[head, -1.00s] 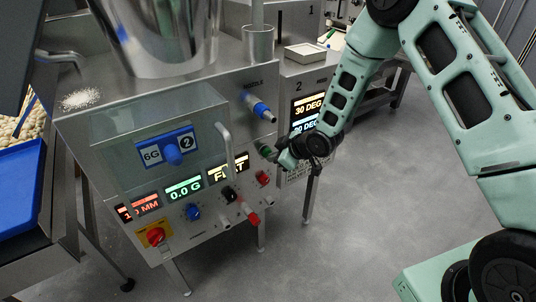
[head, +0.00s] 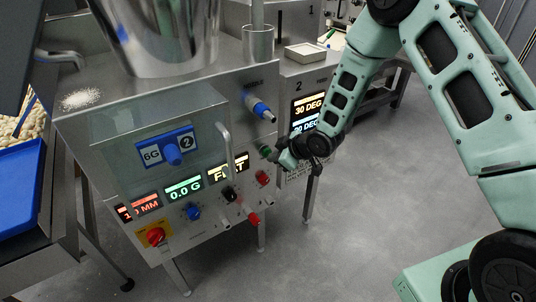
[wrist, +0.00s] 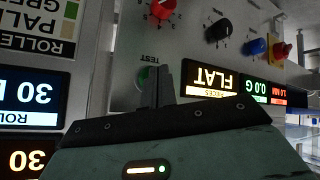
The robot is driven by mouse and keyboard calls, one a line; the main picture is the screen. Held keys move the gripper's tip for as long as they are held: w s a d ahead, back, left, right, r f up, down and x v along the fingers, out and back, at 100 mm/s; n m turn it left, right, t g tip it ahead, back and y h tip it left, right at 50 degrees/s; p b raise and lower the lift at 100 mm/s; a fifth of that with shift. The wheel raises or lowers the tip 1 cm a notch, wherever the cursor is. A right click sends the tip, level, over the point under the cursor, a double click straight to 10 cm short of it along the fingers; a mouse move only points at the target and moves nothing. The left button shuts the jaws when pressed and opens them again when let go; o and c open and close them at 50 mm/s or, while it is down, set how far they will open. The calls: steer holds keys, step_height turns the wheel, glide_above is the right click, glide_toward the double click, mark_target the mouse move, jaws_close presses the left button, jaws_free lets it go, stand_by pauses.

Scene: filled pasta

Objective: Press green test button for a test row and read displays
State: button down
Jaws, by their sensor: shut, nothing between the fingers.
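The green test button (head: 264,150) is on the right part of the machine's steel front. In the wrist view the green button (wrist: 146,76), under the upside-down label TEST, is partly hidden by my fingers. My gripper (head: 274,156) is shut and empty, its tips (wrist: 159,70) at the button; I cannot tell whether they touch it. The green display (head: 184,188) reads 0.0 G. The pale display (head: 228,168) reads FLAT in the wrist view (wrist: 212,80). The red display (head: 139,206) is partly covered in the head view; in the wrist view it seems to read 1.0 MM (wrist: 279,91).
A red knob (wrist: 161,8), black knob (wrist: 218,29) and blue knob (wrist: 255,46) sit near my fingers. A blue-tipped handle (head: 260,107) sticks out above the button. Displays (head: 308,105) reading 30 DEG are to its right. Open floor (head: 380,210) lies right of the machine.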

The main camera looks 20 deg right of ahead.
steer(key=shift+s+d, duration=0.2)
steer(key=shift+s, duration=0.2)
steer(key=shift+s, duration=0.1)
steer(key=shift+s+d+b, duration=0.1)
steer(key=shift+s+d, duration=0.15)
steer(key=shift+s, duration=0.5)
steer(key=shift+s+d+b, duration=0.1)
steer(key=shift+s+d, duration=0.15)
steer(key=shift+s, duration=0.55)
steer(key=shift+s+d+b, duration=0.1)
steer(key=shift+s+d, duration=0.15)
steer(key=shift+s, duration=0.5)
